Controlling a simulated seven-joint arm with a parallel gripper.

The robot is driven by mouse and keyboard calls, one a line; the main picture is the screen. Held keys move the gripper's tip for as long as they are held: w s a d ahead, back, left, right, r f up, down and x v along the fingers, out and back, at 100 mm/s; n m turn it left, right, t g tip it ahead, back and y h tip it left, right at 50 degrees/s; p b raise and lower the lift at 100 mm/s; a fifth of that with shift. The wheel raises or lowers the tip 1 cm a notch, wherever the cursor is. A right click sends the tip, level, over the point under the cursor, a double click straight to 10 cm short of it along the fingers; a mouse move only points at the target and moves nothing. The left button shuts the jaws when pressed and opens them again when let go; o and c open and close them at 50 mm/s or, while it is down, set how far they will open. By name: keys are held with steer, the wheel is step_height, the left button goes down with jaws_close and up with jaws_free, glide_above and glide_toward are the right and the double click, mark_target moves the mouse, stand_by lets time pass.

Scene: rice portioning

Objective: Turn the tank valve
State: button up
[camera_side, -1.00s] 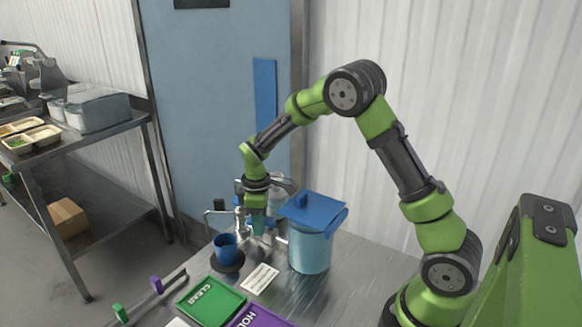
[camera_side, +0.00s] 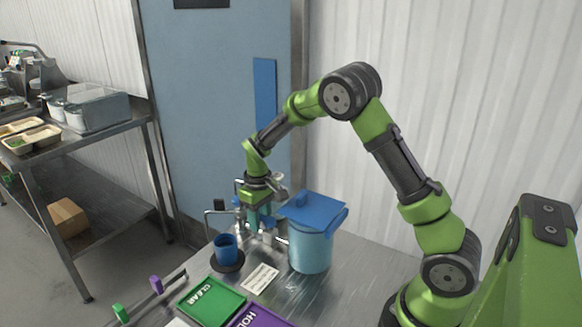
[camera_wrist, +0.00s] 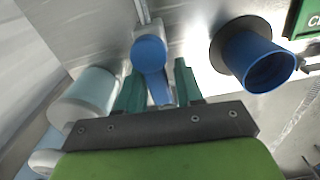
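My gripper (camera_wrist: 158,76) has two green fingers spread apart in the wrist view. A round blue knob with a short stem, likely the tank valve (camera_wrist: 150,54), lies between and just past the fingertips. Whether either finger touches it is unclear. The fingers there hide most of the valve area. A light cylindrical vessel (camera_wrist: 88,98) stands left of the fingers in the wrist view; I cannot tell if it is the tank.
A light-blue container with a blue lid (camera_side: 310,252) stands close right of my gripper. A blue cup (camera_side: 225,246) on a dark round base stands to the left. A white card (camera_side: 261,279), a green CLEAR panel (camera_side: 210,301) and a purple panel (camera_side: 258,318) lie in front.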

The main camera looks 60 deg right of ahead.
steer(key=shift+s+d+f, duration=0.1)
steer(key=shift+s+d, duration=0.25)
steer(key=shift+d, duration=0.1)
steer(key=o, duration=1)
step_height(320, 180, up, 2)
steer(key=shift+w+a+r, duration=0.1)
steer(key=shift+r, duration=0.55)
steer(key=shift+w+a+r, duration=0.1)
steer(key=shift+r, duration=2.3)
steer(key=shift+a+r, duration=0.1)
steer(key=s+a+r+m+t+y, duration=0.15)
steer(key=s+a+r+t, duration=0.35)
steer(key=s+r, duration=0.55)
steer(key=s+a, duration=0.1)
steer(key=s, duration=0.2)
steer(key=s+a+r+m+t, duration=0.1)
steer(key=s+a, duration=0.1)
steer(key=s, duration=0.1)
steer(key=s+a+r+m+t, duration=0.1)
steer(key=s+a, duration=0.1)
steer(key=s, duration=0.2)
steer(key=shift+s+a, duration=0.1)
steer(key=shift+a, duration=0.1)
